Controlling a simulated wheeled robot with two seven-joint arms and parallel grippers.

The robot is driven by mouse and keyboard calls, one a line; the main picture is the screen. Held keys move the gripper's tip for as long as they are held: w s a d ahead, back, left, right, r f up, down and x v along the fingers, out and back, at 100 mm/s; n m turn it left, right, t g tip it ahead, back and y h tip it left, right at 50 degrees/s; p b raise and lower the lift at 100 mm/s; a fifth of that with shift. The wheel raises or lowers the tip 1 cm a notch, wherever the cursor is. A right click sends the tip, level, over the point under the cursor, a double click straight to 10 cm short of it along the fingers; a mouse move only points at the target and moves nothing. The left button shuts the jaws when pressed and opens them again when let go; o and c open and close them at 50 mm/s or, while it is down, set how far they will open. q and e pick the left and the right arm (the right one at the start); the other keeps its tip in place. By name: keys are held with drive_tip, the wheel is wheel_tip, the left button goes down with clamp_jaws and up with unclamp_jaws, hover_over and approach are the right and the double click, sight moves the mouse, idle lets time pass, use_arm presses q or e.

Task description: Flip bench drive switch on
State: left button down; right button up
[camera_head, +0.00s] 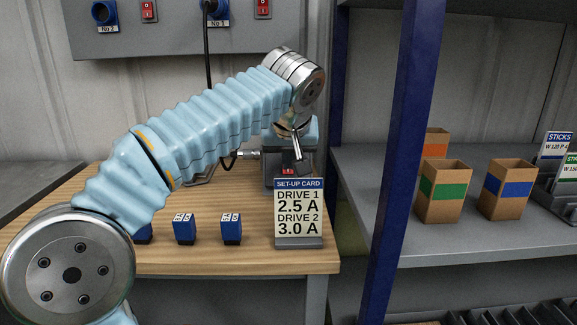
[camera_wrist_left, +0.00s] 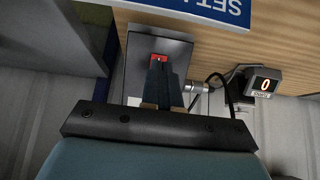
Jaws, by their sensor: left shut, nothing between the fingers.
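The bench drive is a grey box (camera_head: 273,173) on the wooden bench, behind the set-up card, partly hidden by my left arm. Its red switch (camera_head: 288,170) shows on its face; in the wrist view the red switch (camera_wrist_left: 160,58) sits right at my fingertips. My left gripper (camera_wrist_left: 158,68) is shut and empty, its tips over or against the switch; I cannot tell whether they touch. In the head view the left gripper (camera_head: 298,147) points down at the drive. A small display (camera_wrist_left: 265,84) beside it reads 0. My right gripper is not in view.
The set-up card (camera_head: 298,213) stands close in front of the drive. Blue blocks (camera_head: 184,229) stand along the bench front. A dark blue post (camera_head: 403,150) and a shelf with cartons (camera_head: 444,192) are to the right. A grey wall panel (camera_head: 180,30) with red switches hangs above.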

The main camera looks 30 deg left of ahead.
sight(288, 176)
use_arm(q)
drive_tip(key=shift+w+r+x, duration=0.15)
drive_tip(key=shift+x, duration=0.95)
drive_tip(key=shift+w+r+x, duration=0.1)
drive_tip(key=shift+w+x, duration=0.05)
drive_tip(key=shift+x, duration=0.95)
drive_tip(key=shift+a, duration=0.15)
drive_tip(key=f+t+b, duration=0.1)
drive_tip(key=b, duration=0.2)
drive_tip(key=shift+f+y+b, duration=0.2)
drive_tip(key=shift+y+b, duration=0.1)
drive_tip(key=shift+r, duration=0.1)
